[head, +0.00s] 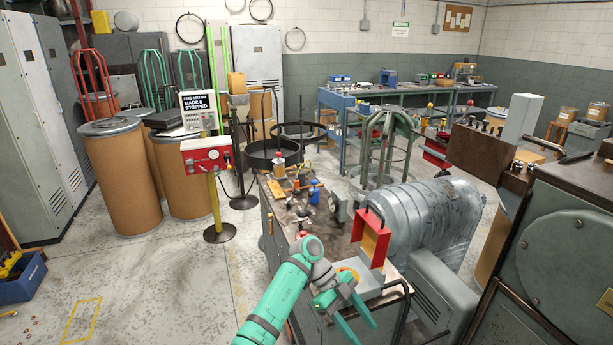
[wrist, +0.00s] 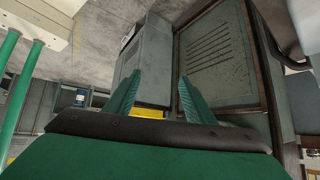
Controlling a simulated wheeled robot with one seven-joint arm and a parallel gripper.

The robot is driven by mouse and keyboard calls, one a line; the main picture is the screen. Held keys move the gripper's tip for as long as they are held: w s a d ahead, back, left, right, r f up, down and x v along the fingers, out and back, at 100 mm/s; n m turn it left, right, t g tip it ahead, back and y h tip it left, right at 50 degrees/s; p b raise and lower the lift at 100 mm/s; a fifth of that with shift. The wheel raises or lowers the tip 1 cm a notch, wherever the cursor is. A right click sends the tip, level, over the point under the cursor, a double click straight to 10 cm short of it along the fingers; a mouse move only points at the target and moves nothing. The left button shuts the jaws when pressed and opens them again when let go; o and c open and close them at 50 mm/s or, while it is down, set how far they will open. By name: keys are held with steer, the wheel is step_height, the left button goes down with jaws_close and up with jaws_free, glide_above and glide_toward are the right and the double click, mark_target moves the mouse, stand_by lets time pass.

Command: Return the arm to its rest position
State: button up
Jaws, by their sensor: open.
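My green arm reaches up from the bottom of the head view. My gripper (head: 358,314) is at its end, near the front edge of the work cart. Its two green fingers are spread apart with nothing between them. In the wrist view the gripper (wrist: 156,95) also shows two separated fingers, with grey cabinet panels beyond them. A red-framed guard with a yellow panel (head: 373,241) stands just above and behind the gripper in the head view. I cannot tell whether the gripper touches anything.
A large grey motor-like drum (head: 430,215) stands right of the gripper. A dark machine (head: 555,250) fills the right side. Tools lie on the cart top (head: 285,212). A red control box on a yellow post (head: 207,155) stands left.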

steer(key=s+d+f+n+t+h, duration=0.25)
steer(key=d+f, duration=0.35)
steer(key=d, duration=0.3)
steer(key=s+d+f+n+t+h, duration=0.2)
steer(key=s+d+f+n+t, duration=0.15)
steer(key=d+f, duration=0.4)
steer(key=s+d+f+n+t, duration=0.2)
steer(key=s+f+n+t, duration=0.3)
steer(key=n, duration=0.5)
steer(key=s+a+n+t+y, duration=0.75)
steer(key=s+a+n, duration=0.25)
steer(key=s+a, duration=0.75)
steer(key=s+a+r+t+y, duration=0.2)
steer(key=s+a+r+y, duration=0.2)
steer(key=s+a+r, duration=1)
steer(key=shift+s+a+r, duration=0.25)
steer(key=shift+a+r, duration=0.3)
steer(key=shift+a, duration=0.15)
steer(key=shift+t, duration=0.25)
